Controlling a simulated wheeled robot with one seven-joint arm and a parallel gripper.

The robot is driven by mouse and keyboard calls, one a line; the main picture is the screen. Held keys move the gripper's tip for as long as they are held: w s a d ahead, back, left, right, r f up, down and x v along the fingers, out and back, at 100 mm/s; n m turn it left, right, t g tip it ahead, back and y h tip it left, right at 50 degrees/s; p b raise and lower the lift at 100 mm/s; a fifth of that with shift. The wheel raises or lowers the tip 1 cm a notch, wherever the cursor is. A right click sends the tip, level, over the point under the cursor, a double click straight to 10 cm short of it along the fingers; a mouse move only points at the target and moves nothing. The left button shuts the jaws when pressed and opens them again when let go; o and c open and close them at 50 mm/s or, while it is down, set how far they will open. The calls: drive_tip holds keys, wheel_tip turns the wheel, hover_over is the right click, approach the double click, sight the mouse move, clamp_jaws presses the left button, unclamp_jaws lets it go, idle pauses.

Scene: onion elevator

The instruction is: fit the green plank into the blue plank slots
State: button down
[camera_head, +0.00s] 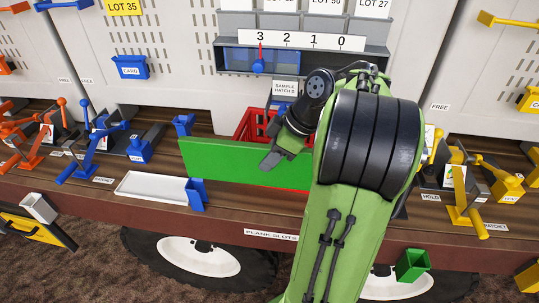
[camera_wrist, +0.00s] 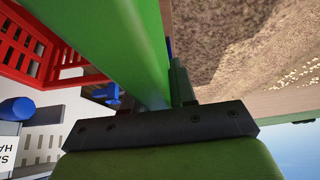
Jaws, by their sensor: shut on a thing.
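The green plank (camera_head: 225,160) is a long flat board, held on its long edge and running left to right above the brown bench. My gripper (camera_head: 268,163) is shut on its upper edge, right of its left end. The plank's right end is hidden behind my arm. One blue plank slot (camera_head: 183,124) shows just above and behind the plank's left end, and another (camera_head: 195,192) shows below and in front of it. The plank appears between them; I cannot tell whether it touches either. In the wrist view the green plank (camera_wrist: 105,45) runs diagonally beside my gripper finger.
A red crate (camera_head: 246,125) stands close behind the plank; it also shows in the wrist view (camera_wrist: 30,45). A white tray (camera_head: 150,188) lies left of the front slot. Blue levers (camera_head: 85,155) stand farther left, and yellow fixtures (camera_head: 465,190) stand at right.

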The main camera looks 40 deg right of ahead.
drive_tip(key=shift+s+d+p, duration=0.1)
drive_tip(key=shift+s+p, duration=0.1)
drive_tip(key=shift+p, duration=0.1)
drive_tip(key=shift+w+a+f, duration=0.2)
drive_tip(key=shift+w+f, duration=0.05)
drive_tip(key=shift+w, duration=0.2)
drive_tip(key=shift+s+d+f+b, duration=0.2)
drive_tip(key=shift+s+f+b, duration=0.15)
drive_tip(key=shift+b, duration=0.3)
drive_tip(key=shift+f, duration=0.25)
drive_tip(key=shift+w+a+f+b, duration=0.1)
drive_tip(key=shift+w+f+b, duration=0.05)
drive_tip(key=shift+f+b, duration=5.45)
drive_tip(key=shift+f, duration=0.15)
drive_tip(key=c, duration=0.8)
unclamp_jaws()
